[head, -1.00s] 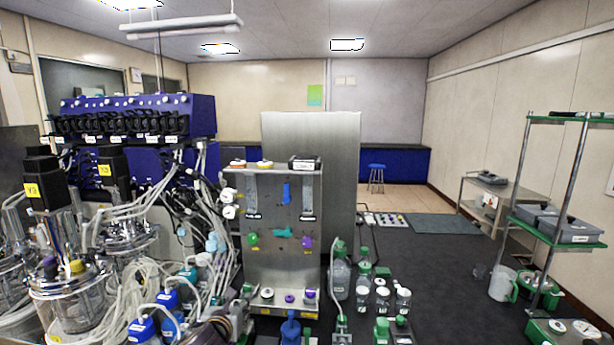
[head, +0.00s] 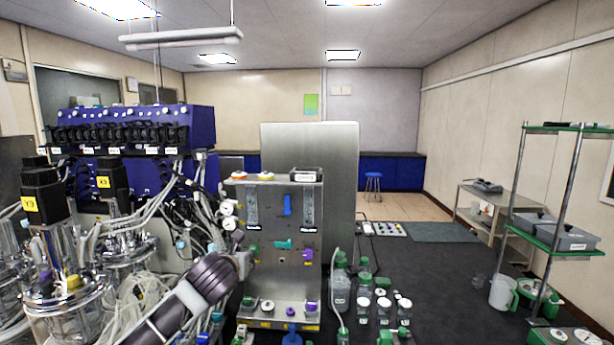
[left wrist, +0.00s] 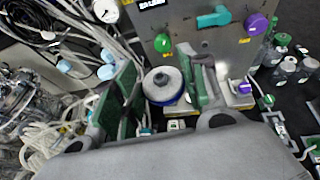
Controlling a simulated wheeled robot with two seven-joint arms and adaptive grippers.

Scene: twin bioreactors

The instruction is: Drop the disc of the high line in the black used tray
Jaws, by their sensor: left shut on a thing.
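My left gripper (left wrist: 164,72) shows in the left wrist view with its green-padded fingers on either side of a pale grey-white disc with a dark blue rim (left wrist: 163,83). It is shut on this disc, in front of the steel panel (left wrist: 185,25). In the head view my left arm reaches in from the lower left to the panel's left edge; its fingers and the disc cannot be made out there. A small dark tray (head: 305,175) stands on top of the panel at the right; I cannot read its label. My right gripper is out of view.
The panel carries a green knob (head: 253,253), a teal handle (head: 283,244) and a purple knob (head: 308,254). Small discs sit along its lower ledge (head: 267,306). Tubing and glass vessels (head: 65,305) crowd the left. Bottles (head: 365,292) stand right; grey trays (head: 570,237) sit on a rack.

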